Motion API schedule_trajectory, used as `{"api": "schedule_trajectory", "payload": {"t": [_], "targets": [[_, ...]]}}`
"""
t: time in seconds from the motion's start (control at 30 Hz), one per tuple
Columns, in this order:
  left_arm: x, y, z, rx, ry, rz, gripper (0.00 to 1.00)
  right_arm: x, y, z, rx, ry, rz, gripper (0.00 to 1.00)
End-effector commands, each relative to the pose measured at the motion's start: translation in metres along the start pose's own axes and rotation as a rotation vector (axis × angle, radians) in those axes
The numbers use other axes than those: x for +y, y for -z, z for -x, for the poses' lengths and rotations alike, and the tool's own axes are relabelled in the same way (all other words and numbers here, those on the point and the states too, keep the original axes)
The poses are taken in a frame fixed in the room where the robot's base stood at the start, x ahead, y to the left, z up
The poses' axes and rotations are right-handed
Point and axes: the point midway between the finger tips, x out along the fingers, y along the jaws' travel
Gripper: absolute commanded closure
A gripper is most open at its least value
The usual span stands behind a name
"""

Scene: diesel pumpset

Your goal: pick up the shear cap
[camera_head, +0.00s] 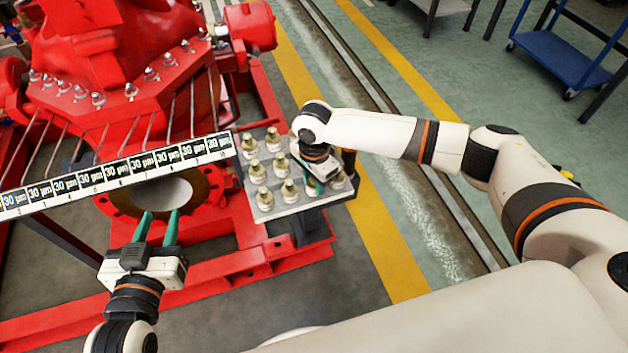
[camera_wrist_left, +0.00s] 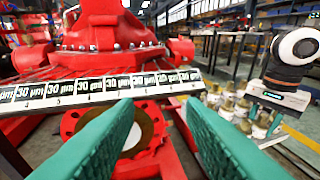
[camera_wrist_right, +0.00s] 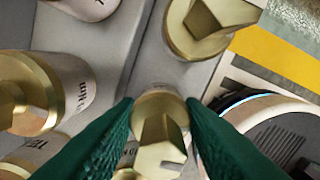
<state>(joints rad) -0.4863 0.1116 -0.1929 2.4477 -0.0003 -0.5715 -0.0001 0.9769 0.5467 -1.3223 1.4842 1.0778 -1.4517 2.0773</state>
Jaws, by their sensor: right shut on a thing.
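Several cream cylinders with brass hex tops stand in rows on a grey tray (camera_head: 265,212). My right gripper (camera_head: 314,187) is down among them at the tray's right side. In the right wrist view its green fingers (camera_wrist_right: 160,110) are closed on both sides of a brass-topped cap (camera_wrist_right: 160,150). The lettering on this cap is hidden, so I cannot tell its name from the picture. Neighbouring caps stand at the left (camera_wrist_right: 25,95) and above (camera_wrist_right: 208,25), with partly readable lettering. My left gripper (camera_head: 160,216) is open and empty, before the pump's round flange.
A strip of "30 µm" labels (camera_head: 120,172) runs across between my left gripper and the red pump (camera_head: 110,50). A red base frame (camera_head: 250,262) lies under the tray. A blue trolley (camera_head: 565,60) stands far right. The floor at the right of the tray is clear.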

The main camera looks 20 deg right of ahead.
Motion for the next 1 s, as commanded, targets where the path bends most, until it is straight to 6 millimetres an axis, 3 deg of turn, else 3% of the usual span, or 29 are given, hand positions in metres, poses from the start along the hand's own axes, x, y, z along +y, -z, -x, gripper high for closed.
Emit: {"api": "schedule_trajectory", "payload": {"t": [0.17, 0.53, 1.0], "targets": [[0.0, 0.002, 0.001, 0.02, -0.001, 0.0, 0.64, 0.0, 0.0, 0.004, 0.001, -0.001, 0.0, 0.87], [0.007, 0.047, 0.019, 0.317, -0.018, 0.0, 0.64, 0.0, 0.0, 0.034, 0.001, -0.001, 0.0, 0.87], [0.018, 0.11, 0.086, 0.83, -0.049, 0.009, 0.64, 0.001, 0.0, 0.088, 0.001, -0.001, -0.001, 0.87]]}}
